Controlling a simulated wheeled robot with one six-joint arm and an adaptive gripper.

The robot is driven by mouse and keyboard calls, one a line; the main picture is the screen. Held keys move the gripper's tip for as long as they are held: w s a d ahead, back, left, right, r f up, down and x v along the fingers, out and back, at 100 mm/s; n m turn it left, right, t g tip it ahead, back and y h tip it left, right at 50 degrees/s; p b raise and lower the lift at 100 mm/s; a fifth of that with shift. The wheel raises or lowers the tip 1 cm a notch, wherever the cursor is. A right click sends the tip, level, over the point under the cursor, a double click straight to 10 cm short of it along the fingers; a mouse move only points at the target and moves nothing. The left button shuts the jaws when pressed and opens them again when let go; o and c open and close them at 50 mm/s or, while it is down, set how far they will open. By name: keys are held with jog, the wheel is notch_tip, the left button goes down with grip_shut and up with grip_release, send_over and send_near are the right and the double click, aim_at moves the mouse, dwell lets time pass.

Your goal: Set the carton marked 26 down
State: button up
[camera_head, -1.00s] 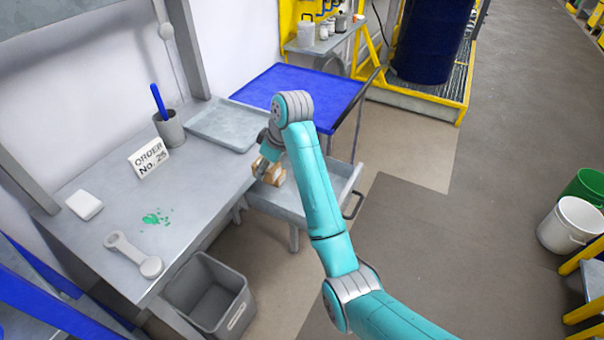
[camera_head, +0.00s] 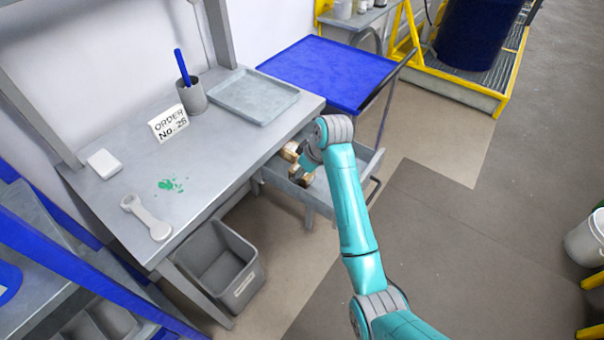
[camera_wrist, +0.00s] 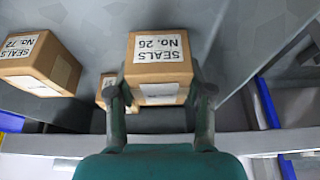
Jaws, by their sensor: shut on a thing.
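The carton marked 26 (camera_wrist: 158,58) is a tan box with a white "SEALS No. 26" label, upside down in the wrist view. My gripper (camera_wrist: 160,88) is shut on it, one finger on each side. In the head view my gripper (camera_head: 306,167) is low at the open drawer (camera_head: 322,192) under the bench's right end. Tan cartons (camera_head: 291,151) show there, partly hidden by my gripper, and I cannot read their labels. I cannot tell whether the held carton touches the drawer floor.
A carton marked 72 (camera_wrist: 40,62) and another carton (camera_wrist: 107,91), partly hidden by a finger, are close by. The bench (camera_head: 215,140) bears a grey tray (camera_head: 255,97) and an "ORDER No. 25" card (camera_head: 169,123). A blue-topped cart (camera_head: 330,70) stands behind; a bin (camera_head: 222,265) is below.

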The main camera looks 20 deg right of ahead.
jog(key=shift+f, duration=0.5)
jog(key=shift+f, duration=0.15)
jog(key=o, duration=1.2)
jog(key=shift+c, duration=0.2)
jog(key=shift+v, duration=3.9)
